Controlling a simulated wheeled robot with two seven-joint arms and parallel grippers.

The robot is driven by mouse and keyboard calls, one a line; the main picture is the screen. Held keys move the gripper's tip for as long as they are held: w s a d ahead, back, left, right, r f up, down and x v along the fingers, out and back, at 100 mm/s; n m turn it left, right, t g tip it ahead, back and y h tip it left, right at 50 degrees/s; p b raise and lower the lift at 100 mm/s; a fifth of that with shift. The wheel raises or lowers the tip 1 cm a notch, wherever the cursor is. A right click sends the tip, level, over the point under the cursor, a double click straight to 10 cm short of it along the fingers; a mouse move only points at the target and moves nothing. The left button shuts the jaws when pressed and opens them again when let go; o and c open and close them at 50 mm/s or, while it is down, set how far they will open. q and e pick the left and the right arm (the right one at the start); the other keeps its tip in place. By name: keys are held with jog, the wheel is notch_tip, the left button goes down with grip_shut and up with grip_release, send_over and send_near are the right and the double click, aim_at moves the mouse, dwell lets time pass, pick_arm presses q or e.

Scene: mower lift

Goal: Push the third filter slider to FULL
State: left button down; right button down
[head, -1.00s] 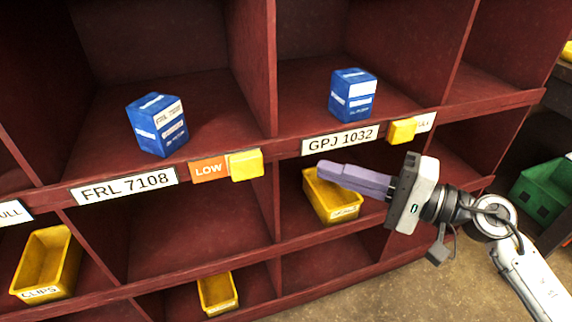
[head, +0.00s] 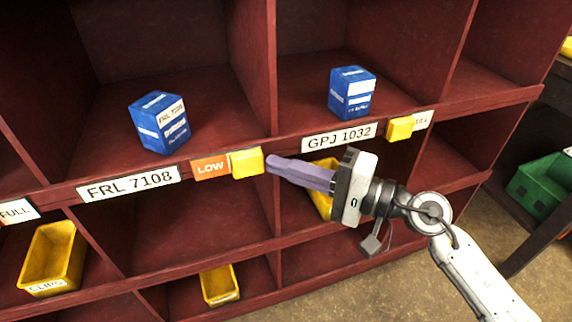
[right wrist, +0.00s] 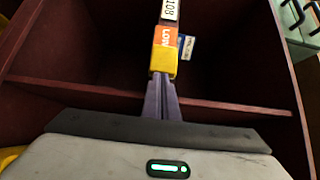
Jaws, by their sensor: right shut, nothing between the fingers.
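A yellow slider block (head: 247,162) sits on the shelf rail right of the FRL 7108 label (head: 128,184), with an orange LOW patch (head: 210,168) showing on its left. In the right wrist view the same yellow block (right wrist: 163,62) is just ahead of the fingertips. My right gripper (head: 270,163) is shut and empty, its purple fingertips at the block's right side; whether they touch it I cannot tell. Another yellow slider (head: 400,128) by the GPJ 1032 label (head: 340,137) shows a partly hidden white patch on its right. My left gripper is not in view.
Blue boxes (head: 159,123) (head: 352,93) stand on the dark red shelves above the rail. Yellow bins (head: 55,258) (head: 220,285) sit in the lower compartments; another is partly behind my right gripper. A white FULL patch (head: 17,211) shows at far left.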

aim_at(238, 172)
jog(key=a, duration=0.2)
jog(key=s+a+p, duration=0.1)
jog(key=a, duration=0.1)
jog(key=s+a, duration=0.1)
jog(key=a, duration=0.1)
jog(key=shift+r, duration=0.15)
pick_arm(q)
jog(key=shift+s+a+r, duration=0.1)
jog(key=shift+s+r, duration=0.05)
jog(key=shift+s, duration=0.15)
pick_arm(e)
jog(key=shift+s+a, duration=0.1)
jog(key=shift+a, duration=0.15)
